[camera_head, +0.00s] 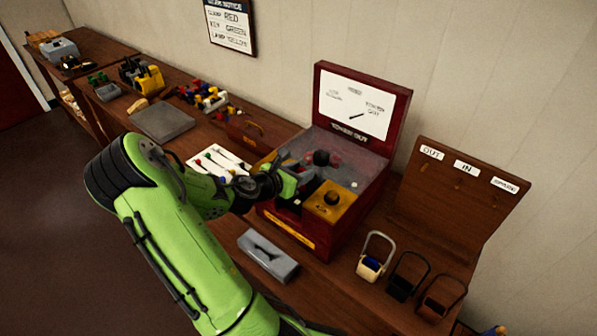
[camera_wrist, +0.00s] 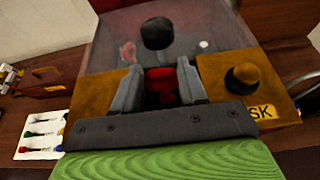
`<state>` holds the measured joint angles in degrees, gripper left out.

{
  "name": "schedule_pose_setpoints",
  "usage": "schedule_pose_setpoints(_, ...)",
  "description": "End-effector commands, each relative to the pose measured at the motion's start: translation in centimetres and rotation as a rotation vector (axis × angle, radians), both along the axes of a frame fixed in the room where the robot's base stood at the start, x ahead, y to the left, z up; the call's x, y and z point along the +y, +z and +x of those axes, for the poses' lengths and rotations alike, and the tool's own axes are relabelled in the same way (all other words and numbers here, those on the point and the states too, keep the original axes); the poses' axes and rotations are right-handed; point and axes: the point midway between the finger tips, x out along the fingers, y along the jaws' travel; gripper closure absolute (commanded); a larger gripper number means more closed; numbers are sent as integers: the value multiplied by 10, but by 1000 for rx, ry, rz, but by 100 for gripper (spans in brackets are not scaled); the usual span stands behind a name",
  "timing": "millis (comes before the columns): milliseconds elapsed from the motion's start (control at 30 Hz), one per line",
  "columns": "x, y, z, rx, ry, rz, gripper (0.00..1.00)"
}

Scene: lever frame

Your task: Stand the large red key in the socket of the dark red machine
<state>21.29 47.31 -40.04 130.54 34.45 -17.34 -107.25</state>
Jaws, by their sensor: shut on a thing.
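The dark red machine (camera_head: 325,226) stands on the bench, with a clear cover over its top and an upright sign panel at its back. My gripper (camera_head: 300,180) reaches in over the machine's front, left of a yellow block with a black knob. In the wrist view my gripper (camera_wrist: 160,88) is shut on the large red key (camera_wrist: 162,84), whose red body shows between the two grey fingers. The key's lower end is hidden by the gripper, and I cannot make out the socket or whether the key touches it. In the head view the key is hidden.
The black-knobbed yellow block (camera_wrist: 245,80) is close to the right finger. A dark round knob (camera_wrist: 157,33) stands behind the key. A white card (camera_head: 218,162) with coloured pins lies left, a grey block (camera_head: 267,256) in front, and several padlock-like items (camera_head: 375,258) right.

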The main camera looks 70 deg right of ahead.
Motion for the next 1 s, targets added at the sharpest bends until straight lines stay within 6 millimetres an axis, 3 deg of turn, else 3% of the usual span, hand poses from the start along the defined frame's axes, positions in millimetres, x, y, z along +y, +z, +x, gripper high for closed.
schedule_pose_setpoints(200, 0, -19, 0, 0, 0, -1, 91)
schedule_pose_setpoints(1000, 0, -14, 0, 0, 0, -1, 91)
